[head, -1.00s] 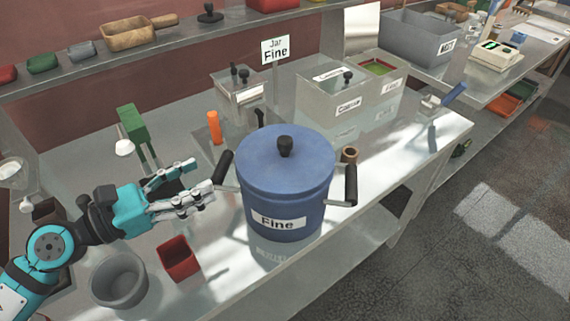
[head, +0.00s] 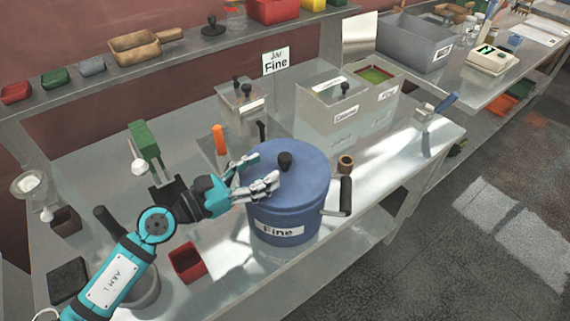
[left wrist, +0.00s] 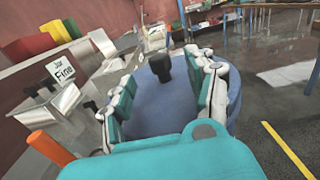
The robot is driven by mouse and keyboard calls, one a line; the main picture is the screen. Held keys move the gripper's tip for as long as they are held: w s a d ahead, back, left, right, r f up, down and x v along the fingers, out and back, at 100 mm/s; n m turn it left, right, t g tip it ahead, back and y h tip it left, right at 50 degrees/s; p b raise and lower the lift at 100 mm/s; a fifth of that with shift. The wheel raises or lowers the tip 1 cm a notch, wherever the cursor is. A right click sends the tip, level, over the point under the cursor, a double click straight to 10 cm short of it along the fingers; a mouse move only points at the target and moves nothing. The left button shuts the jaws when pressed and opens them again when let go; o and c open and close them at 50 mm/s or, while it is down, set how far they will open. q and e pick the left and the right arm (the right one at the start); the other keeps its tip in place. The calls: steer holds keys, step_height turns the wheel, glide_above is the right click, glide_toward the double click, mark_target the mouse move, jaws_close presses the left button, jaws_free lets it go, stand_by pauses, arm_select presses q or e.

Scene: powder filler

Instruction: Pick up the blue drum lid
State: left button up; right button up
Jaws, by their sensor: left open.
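The blue drum (head: 288,222) labelled "Fine" stands upright on the metal bench, with its blue lid (head: 305,179) on top. The lid has a black knob (head: 285,162) at its middle. My left gripper (head: 262,172) is open over the left part of the lid, its fingers pointing at the knob. In the left wrist view the knob (left wrist: 160,67) stands between and just beyond the two open fingers, apart from them. The lid (left wrist: 160,110) fills the space below the fingers. My right gripper is not in view.
A small red box (head: 187,262) stands in front left, an orange cylinder (head: 219,139) behind. Clear bins (head: 345,115) and a "Jar Fine" sign (head: 276,61) stand at the back.

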mark_target(279, 161)
arm_select(q)
steer(key=p+x, duration=0.1)
steer(key=x, duration=0.4)
steer(key=shift+f, duration=0.1)
steer(key=shift+a, duration=0.15)
steer(key=shift+c, duration=0.8)
jaws_close()
